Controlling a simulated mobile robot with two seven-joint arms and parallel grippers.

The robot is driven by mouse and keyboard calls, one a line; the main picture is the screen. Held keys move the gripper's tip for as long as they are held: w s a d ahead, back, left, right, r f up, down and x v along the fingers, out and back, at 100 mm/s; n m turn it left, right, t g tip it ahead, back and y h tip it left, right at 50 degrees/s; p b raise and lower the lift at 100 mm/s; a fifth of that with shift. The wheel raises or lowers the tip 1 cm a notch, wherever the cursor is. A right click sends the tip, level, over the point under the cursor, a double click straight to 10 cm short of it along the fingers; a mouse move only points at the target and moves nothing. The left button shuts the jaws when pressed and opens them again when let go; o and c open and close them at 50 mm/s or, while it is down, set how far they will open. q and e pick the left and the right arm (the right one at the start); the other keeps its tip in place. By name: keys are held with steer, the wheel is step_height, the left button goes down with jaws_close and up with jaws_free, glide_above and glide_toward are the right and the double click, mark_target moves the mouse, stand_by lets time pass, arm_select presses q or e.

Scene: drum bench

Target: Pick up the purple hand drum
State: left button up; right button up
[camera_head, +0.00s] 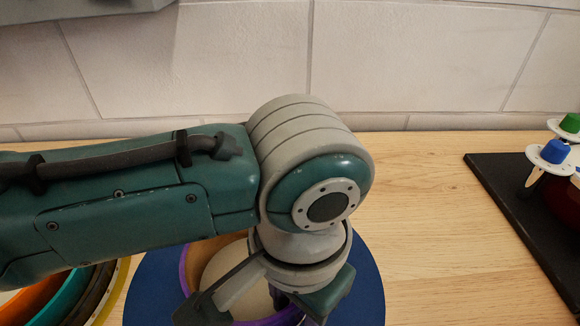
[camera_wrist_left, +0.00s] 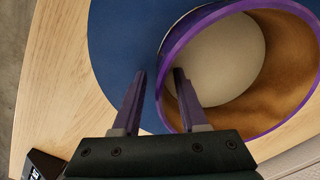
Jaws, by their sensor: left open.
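The purple hand drum (camera_head: 186,267) sits on a round blue mat (camera_head: 150,290), partly covered by my left arm in the head view. The left wrist view shows its purple rim, brown inner wall and cream head (camera_wrist_left: 228,60). My left gripper (camera_wrist_left: 160,73) is open at the drum's near rim. In the left wrist view one finger is over the mat outside the drum and the other is over its inside, with the rim between them. Whether either finger touches the wall cannot be told. In the head view its fingertips are hard to make out. My right gripper is out of view.
Nested orange, teal, dark and yellow rings (camera_head: 118,300) lie left of the mat, partly under my arm. A black tray (camera_head: 500,200) at the right holds white pieces with blue (camera_head: 555,151) and green (camera_head: 570,123) knobs. Bare wood lies between mat and tray. A tiled wall stands behind.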

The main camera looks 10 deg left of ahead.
arm_select(q)
jaws_close()
stand_by(0.3)
stand_by(1.1)
